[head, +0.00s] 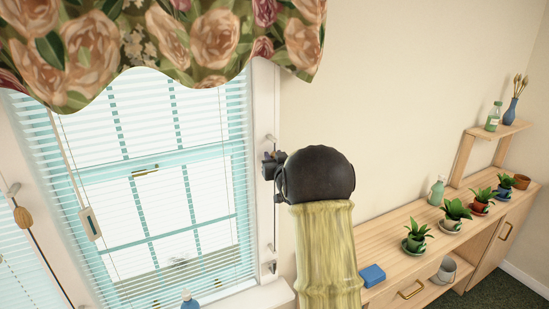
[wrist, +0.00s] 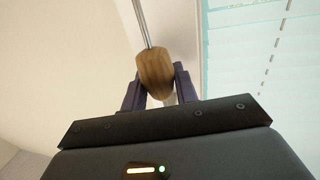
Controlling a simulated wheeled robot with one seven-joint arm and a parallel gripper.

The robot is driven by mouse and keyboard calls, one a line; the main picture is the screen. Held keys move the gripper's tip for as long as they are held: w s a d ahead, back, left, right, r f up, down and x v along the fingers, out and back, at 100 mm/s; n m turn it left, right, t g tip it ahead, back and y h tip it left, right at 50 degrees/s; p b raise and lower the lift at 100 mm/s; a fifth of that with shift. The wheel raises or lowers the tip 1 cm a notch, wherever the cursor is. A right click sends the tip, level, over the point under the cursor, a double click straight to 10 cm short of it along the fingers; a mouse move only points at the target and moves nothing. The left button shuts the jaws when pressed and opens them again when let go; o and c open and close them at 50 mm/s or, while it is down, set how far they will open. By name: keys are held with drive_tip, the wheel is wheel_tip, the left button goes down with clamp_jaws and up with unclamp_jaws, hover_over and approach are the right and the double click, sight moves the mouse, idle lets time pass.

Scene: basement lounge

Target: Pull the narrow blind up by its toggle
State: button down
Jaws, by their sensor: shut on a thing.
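My gripper (head: 269,166) is at the right edge of the window frame in the head view, beside the wall. The wrist view shows its two dark fingers (wrist: 160,92) closed on a wooden toggle (wrist: 155,73), with a thin cord (wrist: 141,22) running from it. The head view hides this toggle behind the gripper. A slatted blind (head: 215,190) hangs lowered over the middle window. A strip of another blind (head: 25,278) shows at the far left, with a second wooden toggle (head: 22,215) on a cord beside it. I cannot tell from these views which is narrower.
A floral valance (head: 165,45) hangs above the window. Right of my arm, a wooden cabinet (head: 385,238) bears potted plants (head: 455,212), a green bottle (head: 437,190) and a blue block (head: 372,275).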

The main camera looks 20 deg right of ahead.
drive_tip(key=shift+f, duration=0.15)
wheel_tip(320, 180, down, 36)
drive_tip(key=b, duration=3.1)
drive_tip(key=shift+r+b, duration=0.25)
drive_tip(key=shift+b, duration=0.1)
drive_tip(key=shift+f, duration=0.1)
drive_tip(key=c, duration=1.1)
unclamp_jaws()
drive_tip(key=shift+r, duration=0.2)
drive_tip(key=shift+s, duration=0.15)
drive_tip(key=s+a, duration=0.1)
drive_tip(key=s, duration=0.4)
drive_tip(key=s+a, duration=0.1)
drive_tip(key=s, duration=1.1)
drive_tip(key=shift+a+b, duration=0.3)
drive_tip(key=shift+a, duration=0.1)
